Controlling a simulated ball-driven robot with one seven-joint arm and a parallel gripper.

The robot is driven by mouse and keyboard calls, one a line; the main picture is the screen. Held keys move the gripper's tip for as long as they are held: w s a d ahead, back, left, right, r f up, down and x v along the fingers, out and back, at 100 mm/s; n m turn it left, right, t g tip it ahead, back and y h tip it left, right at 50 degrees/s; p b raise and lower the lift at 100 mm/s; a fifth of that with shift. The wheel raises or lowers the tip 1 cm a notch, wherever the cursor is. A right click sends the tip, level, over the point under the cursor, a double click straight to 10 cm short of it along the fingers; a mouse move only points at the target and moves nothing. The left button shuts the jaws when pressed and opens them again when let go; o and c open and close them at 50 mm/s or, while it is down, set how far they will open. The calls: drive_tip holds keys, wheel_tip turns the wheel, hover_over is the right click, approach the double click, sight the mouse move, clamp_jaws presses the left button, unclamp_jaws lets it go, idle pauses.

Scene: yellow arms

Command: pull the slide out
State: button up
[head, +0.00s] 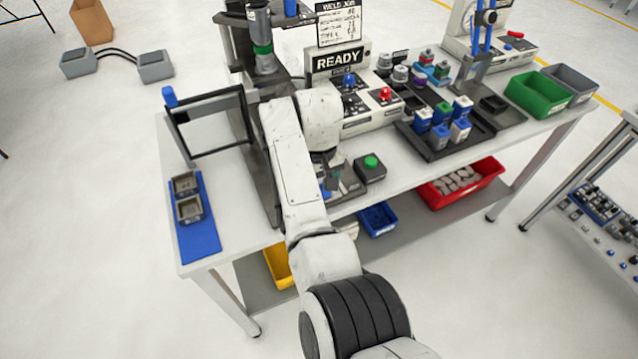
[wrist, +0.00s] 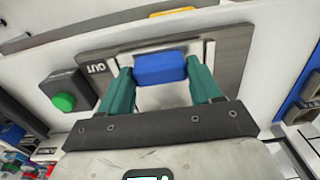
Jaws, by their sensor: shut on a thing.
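The slide's blue handle (wrist: 160,68) sits between the two teal fingers of my gripper (wrist: 161,72) in the wrist view. My gripper is shut on it. A pale plate of the slide (wrist: 165,97) shows between the fingers, set in a dark grey base (wrist: 235,52) marked OUT. In the head view my gripper (head: 332,182) is low at the bench's front edge, left of the green button box. My arm hides most of the slide there; a bit of blue shows below the fingers.
The green button box (head: 370,168) stands close by on the white bench (head: 440,165). The READY panel (head: 345,100) stands behind. A dark frame with a blue knob (head: 215,115) is to the left, and a blue mat (head: 197,240) with two grey blocks lies at the left end.

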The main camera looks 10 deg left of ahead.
drive_tip(key=shift+s+d+f, duration=0.1)
drive_tip(key=shift+s, duration=0.05)
drive_tip(key=o, duration=1.5)
drive_tip(key=shift+r, duration=0.35)
wheel_tip(320, 180, up, 10)
drive_tip(key=shift+r+b, duration=0.1)
drive_tip(key=shift+b, duration=0.5)
